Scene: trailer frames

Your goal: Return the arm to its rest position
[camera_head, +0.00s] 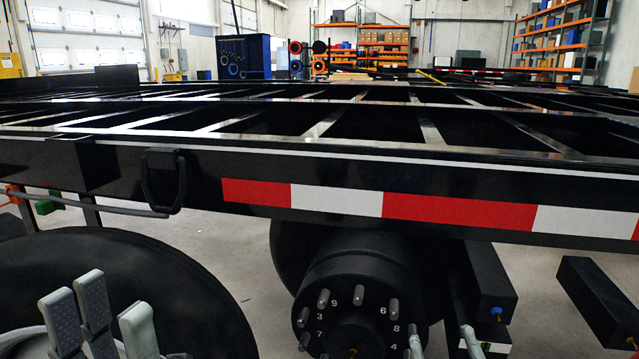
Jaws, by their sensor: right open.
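My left gripper (98,318) shows at the lower left, with several grey ridged fingers pointing up in front of a large black tyre. Whether its fingers hold anything cannot be told, since its base is cut off by the bottom edge. My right gripper (443,345) is at the bottom edge, right of a black wheel hub. Only slim pale tips show there, standing apart with nothing clear between them. The wheel hub (345,262) has several grey studs with white numbers beside them. The black tyre (180,285) stands left of the hub.
The black trailer frame (330,172) spans the view, with a red and white strip (455,211) and a black handle (146,185). Dark beams (598,298) hang at the lower right. Shelves (560,40) stand far back. Grey floor shows under the frame.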

